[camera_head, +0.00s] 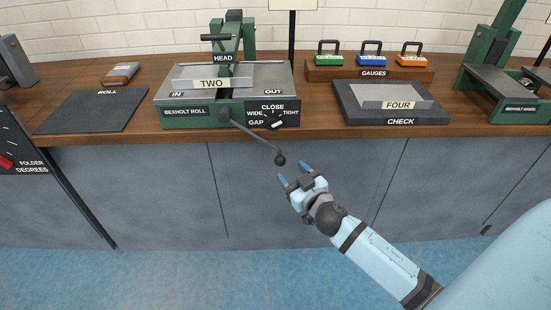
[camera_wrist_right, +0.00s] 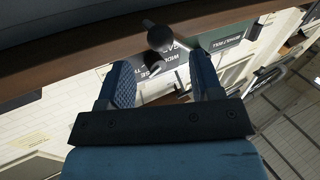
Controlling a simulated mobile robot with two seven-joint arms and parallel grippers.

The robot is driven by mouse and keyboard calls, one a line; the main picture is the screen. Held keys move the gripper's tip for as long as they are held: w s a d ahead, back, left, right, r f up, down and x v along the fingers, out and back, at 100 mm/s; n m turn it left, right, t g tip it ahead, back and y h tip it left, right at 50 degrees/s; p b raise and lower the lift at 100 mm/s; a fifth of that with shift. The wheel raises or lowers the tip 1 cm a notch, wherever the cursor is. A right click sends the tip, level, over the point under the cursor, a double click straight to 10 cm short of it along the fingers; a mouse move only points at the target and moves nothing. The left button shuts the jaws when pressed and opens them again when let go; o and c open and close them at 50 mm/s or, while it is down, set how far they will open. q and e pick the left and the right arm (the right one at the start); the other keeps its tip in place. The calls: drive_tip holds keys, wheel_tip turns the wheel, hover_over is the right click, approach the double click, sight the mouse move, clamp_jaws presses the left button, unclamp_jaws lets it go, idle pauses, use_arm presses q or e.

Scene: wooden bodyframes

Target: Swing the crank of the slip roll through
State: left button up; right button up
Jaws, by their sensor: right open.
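The slip roll (camera_head: 226,95) stands on the bench in the head view, green with a grey top and a plate marked TWO on it. Its crank (camera_head: 252,136) slants down and right from the front, past the bench edge, ending in a dark round knob (camera_head: 280,160). My right gripper (camera_head: 292,175) is open, just below and right of the knob, apparently apart from it. In the right wrist view the knob (camera_wrist_right: 160,38) shows beyond and between the two blue fingertips, with nothing held. My left gripper is not in view.
A gap dial (camera_head: 276,122) sits on the machine's front, beside the crank. A dark mat marked ROLL (camera_head: 92,112) lies left; a CHECK plate (camera_head: 390,117) and gauges (camera_head: 371,58) stand right. The space before the grey cabinets is clear.

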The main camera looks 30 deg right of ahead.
sight(277, 157)
drive_tip(key=w, duration=0.7)
drive_tip(key=shift+w+d+b, duration=0.2)
drive_tip(key=shift+w+b, duration=0.05)
drive_tip(key=shift+b, duration=0.05)
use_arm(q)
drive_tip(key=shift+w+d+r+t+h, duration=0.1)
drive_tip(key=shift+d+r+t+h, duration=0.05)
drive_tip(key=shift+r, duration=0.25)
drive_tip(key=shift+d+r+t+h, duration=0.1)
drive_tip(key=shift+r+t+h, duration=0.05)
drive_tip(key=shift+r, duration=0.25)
use_arm(e)
drive_tip(key=shift+w, duration=0.45)
drive_tip(key=c, duration=1)
drive_tip(key=shift+c, duration=0.4)
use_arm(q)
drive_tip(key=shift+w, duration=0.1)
use_arm(e)
drive_tip(key=shift+f, duration=0.15)
